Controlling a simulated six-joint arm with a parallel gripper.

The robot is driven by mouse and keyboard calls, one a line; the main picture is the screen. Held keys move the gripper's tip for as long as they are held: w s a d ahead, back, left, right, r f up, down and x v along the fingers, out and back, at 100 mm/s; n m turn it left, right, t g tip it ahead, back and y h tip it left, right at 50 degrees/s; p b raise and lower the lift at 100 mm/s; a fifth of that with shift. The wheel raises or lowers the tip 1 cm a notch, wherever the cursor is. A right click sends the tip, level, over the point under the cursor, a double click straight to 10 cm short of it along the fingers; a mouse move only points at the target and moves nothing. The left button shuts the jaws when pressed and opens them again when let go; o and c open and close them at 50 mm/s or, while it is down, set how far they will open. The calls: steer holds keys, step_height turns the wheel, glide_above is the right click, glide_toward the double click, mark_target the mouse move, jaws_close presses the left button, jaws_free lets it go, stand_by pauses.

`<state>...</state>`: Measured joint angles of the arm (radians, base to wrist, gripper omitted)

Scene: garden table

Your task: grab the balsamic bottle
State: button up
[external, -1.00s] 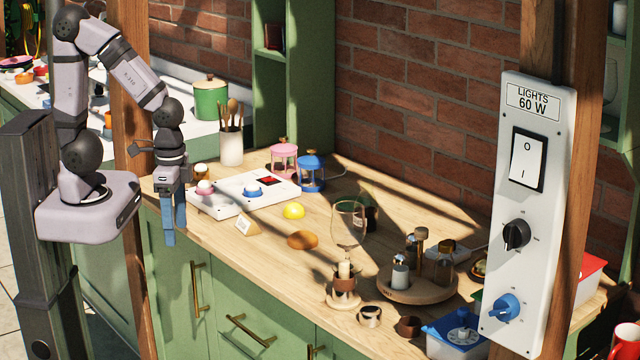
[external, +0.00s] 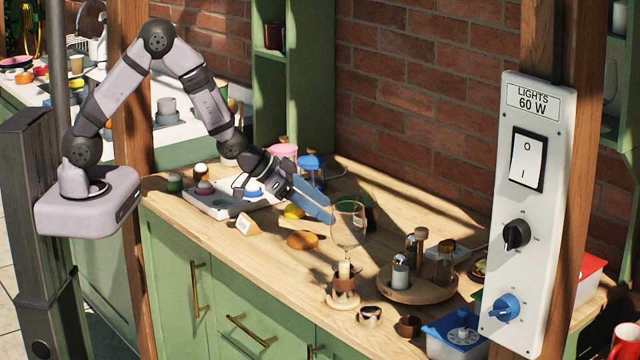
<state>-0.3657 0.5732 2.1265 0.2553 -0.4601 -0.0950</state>
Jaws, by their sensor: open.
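My gripper (external: 325,214) has blue fingers and is open. It reaches down to the right over the middle of the wooden counter, just left of a wine glass, with nothing seen between its fingers. A round wooden tray (external: 392,292) stands farther right and holds several small bottles and jars. One is a dark bottle with a wooden top (external: 421,248), another a brownish glass jar (external: 444,266). A dark object (external: 371,217) is partly hidden behind the wine glass. I cannot tell which of these is the balsamic bottle. My gripper is apart from the tray.
The tall wine glass (external: 348,222) stands close to my fingertips. A yellow lemon (external: 293,212) and a brown round object (external: 302,240) lie below my wrist. A candle holder (external: 344,290) stands near the front edge.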

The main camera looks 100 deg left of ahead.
mark_target(367, 206)
steer(key=w+a+t, duration=0.1)
steer(key=a, duration=0.1)
steer(key=w+a+t, duration=0.1)
steer(key=w+a, duration=0.1)
steer(key=shift+w+a+t, duration=0.2)
steer(key=shift+a+t, duration=0.1)
steer(key=shift+w+a+r+t+y, duration=0.2)
steer(key=shift+w+a+t+y, duration=0.1)
steer(key=shift+a+t, duration=0.1)
steer(key=shift+p+x, duration=1.3)
steer(key=shift+x, duration=0.6)
steer(key=shift+p+x, duration=0.55)
steer(key=shift+x, duration=1.2)
steer(key=shift+d+f, duration=0.15)
steer(key=shift+d, duration=0.05)
steer(key=c, duration=1.3)
